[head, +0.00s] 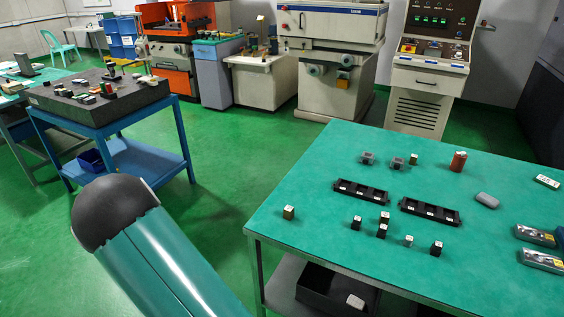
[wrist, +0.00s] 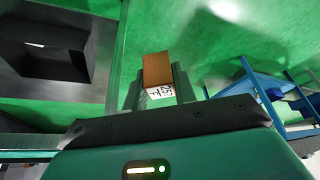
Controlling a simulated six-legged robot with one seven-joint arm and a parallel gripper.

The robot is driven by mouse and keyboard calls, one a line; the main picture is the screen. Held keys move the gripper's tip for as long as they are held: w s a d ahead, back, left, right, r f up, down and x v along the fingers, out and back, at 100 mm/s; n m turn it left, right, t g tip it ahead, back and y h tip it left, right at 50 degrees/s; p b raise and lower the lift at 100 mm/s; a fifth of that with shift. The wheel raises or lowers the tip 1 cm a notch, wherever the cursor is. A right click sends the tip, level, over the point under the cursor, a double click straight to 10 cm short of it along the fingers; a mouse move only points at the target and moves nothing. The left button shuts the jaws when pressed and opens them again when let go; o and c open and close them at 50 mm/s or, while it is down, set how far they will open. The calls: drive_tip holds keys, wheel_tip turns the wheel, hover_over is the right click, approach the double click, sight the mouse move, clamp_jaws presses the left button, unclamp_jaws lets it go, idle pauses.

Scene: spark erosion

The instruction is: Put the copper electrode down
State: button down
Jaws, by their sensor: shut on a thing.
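My gripper (wrist: 158,88) is shut on a small copper block with a white marked label, the copper electrode (wrist: 157,68), in the wrist view. The electrode sits between the two dark fingers, its orange-brown side showing beyond the label. Gripper and electrode are not visible in the head view. In the head view, a green-topped table (head: 310,170) stands at the right. On it are two black trays, a left one (head: 360,194) and a right one (head: 430,211). Small dark and tan blocks stand near them, including one alone at the left (head: 289,212).
A red cylinder (head: 458,161), a grey rounded piece (head: 487,200) and clear-lidded boxes (head: 535,236) lie on the table's right. A black bin (head: 325,290) sits on its lower shelf. A blue stand (head: 100,115) carries a cluttered dark slab. Green floor lies between.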

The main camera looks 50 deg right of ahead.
drive_tip(key=s+d+r+m+g+h, duration=0.1)
drive_tip(key=s+d+r+m+g, duration=0.1)
drive_tip(key=s+d+r+m, duration=0.35)
drive_tip(key=s+d+r+m+g+y, duration=0.25)
drive_tip(key=s+d+r+m, duration=0.35)
drive_tip(key=s+r+m, duration=0.3)
drive_tip(key=s+d+r+m+g+y, duration=0.1)
drive_tip(key=s+d+r+m+g, duration=0.2)
drive_tip(key=s+d+r+m, duration=0.6)
hover_over(323, 244)
drive_tip(key=w, duration=0.2)
drive_tip(key=shift+m, duration=0.45)
drive_tip(key=f, duration=1.1)
drive_tip(key=shift+s+a+f, duration=0.15)
drive_tip(key=shift+s+a, duration=0.1)
drive_tip(key=shift+d+f, duration=0.2)
drive_tip(key=shift+f, duration=1.55)
drive_tip(key=shift+f, duration=0.1)
drive_tip(key=c, duration=1.1)
unclamp_jaws()
